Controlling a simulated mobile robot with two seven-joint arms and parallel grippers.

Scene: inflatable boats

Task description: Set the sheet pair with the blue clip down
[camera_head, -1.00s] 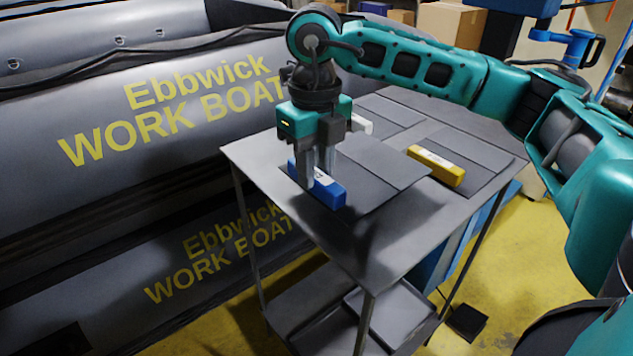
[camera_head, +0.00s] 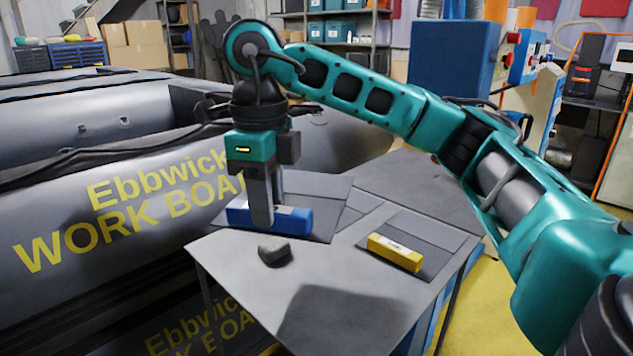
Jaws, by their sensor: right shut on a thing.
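The blue clip (camera_head: 292,220) is between the fingers of my right gripper (camera_head: 262,218), which points straight down and is shut on it. The clip's pair of grey sheets (camera_head: 315,188) extends behind it, partly hidden by the gripper. The pair seems raised at the left side of the table top (camera_head: 235,265); I cannot tell exactly how high. My left gripper is not in view.
A yellow clip (camera_head: 395,252) on another grey sheet pair (camera_head: 432,237) lies to the right. The front of the table is otherwise bare. A grey boat (camera_head: 110,215) stands close on the left.

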